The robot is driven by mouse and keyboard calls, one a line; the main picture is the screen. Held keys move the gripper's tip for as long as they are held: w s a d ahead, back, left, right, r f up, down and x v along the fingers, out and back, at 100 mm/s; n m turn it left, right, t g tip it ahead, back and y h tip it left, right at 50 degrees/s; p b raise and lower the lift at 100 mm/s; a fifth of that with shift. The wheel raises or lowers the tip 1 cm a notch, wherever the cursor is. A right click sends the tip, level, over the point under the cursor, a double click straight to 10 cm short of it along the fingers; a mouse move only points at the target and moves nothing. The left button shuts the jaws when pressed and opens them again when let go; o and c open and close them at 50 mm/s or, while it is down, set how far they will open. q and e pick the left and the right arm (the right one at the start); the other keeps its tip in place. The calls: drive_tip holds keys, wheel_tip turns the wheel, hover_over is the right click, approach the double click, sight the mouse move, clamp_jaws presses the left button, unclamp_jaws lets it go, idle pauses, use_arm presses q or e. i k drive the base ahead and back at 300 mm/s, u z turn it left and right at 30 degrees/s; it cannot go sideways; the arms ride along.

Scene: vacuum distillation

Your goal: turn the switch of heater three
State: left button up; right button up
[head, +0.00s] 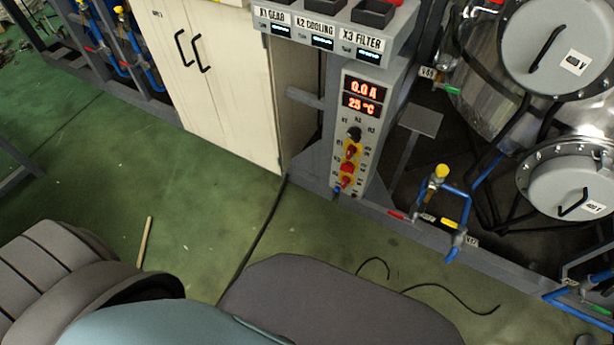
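A grey heater control panel (352,130) stands upright at the middle right of the head view. Its two red displays (362,95) read 0.0 A and 25 °C. Below them is a black rotary knob (354,134) with small labels around it, too small to read surely. Under the knob are red switches on yellow plates, an upper one (351,152) and a lower one (346,182), with another red control between them. I cannot tell which way the knob points. Neither of my grippers shows in this view.
Labelled trays (320,30) sit above the panel. A cream cabinet (222,80) stands to its left. Steel vessels (570,170) and blue pipes with valves (440,205) are at the right. A stick (144,243) and a dark cable (450,292) lie on the green floor, otherwise mostly clear.

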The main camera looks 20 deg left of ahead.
sight(347, 180)
drive_tip(key=u, duration=0.45)
drive_tip(key=k, duration=1.05)
drive_tip(key=z, duration=1.1)
drive_tip(key=i, duration=1.35)
drive_tip(key=u, duration=0.45)
